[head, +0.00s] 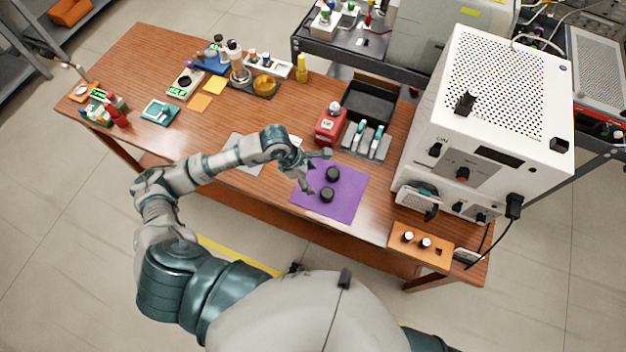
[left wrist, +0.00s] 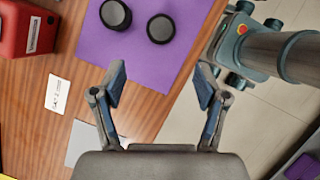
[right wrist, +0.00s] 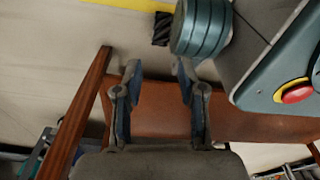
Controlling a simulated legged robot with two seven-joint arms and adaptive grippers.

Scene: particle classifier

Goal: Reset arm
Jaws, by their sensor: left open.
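My left gripper (head: 312,172) is above the left edge of the purple mat (head: 348,204), near two black round lids or jars. In the left wrist view its fingers (left wrist: 161,84) are spread, with nothing between them. One black round piece (head: 333,174) lies on the mat, and the other black piece (head: 327,195) lies just in front of it. My right gripper does not show in the head view. In the right wrist view its fingers (right wrist: 158,78) are apart and empty, beside my body, with the table's side behind.
A white machine (head: 497,110) stands at the table's right end. A red box (head: 331,124), a black tray (head: 370,103) and a grey holder (head: 366,141) stand behind the mat. An orange block (head: 420,245) is at the front right. The table's front left (head: 190,140) is mostly clear.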

